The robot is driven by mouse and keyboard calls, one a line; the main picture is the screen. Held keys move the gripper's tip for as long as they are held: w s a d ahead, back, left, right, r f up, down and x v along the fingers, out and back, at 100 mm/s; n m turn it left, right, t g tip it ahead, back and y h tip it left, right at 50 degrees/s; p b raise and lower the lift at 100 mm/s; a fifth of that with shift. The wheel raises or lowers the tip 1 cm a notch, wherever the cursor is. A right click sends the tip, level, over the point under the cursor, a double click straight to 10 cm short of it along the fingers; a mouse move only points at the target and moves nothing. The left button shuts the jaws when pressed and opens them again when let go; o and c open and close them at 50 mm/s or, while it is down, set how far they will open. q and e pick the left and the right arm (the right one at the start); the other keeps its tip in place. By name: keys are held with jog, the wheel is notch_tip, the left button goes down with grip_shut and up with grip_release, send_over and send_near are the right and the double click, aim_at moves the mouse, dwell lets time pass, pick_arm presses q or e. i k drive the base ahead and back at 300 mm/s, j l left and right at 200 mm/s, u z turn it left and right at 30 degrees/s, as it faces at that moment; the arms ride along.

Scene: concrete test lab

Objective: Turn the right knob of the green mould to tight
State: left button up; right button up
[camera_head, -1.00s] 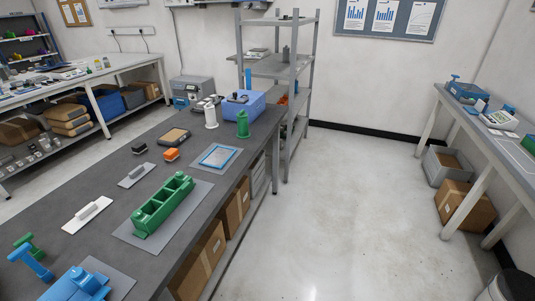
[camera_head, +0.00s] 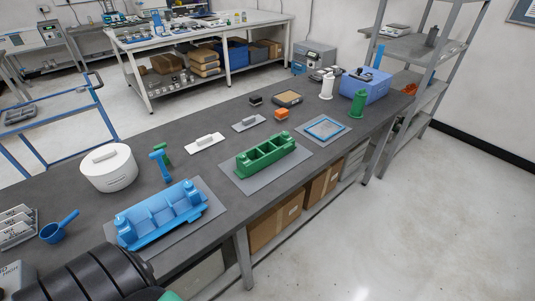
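The green mould (camera_head: 268,166) lies on a grey mat (camera_head: 234,178) on the long dark table, right of the picture's middle. It is a long, open-topped block with several compartments and raised ends. Its right end is toward the back of the table. The knobs at its ends are too small to tell whether they are tight or loose. Neither gripper can be made out in the head view. Nothing is seen touching the green mould.
A blue mould (camera_head: 160,221) on a mat lies nearer, to the left. A white round tub (camera_head: 108,170), blue scoop (camera_head: 60,228) and white trowel (camera_head: 206,144) are on the dark table. A black rounded shape (camera_head: 90,275) covers the bottom left. Clear floor (camera_head: 400,220) lies right.

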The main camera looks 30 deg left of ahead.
aim_at(285, 134)
jog(key=i+l+u, duration=0.1)
jog(key=u, duration=1.2)
jog(key=i+l, duration=0.05)
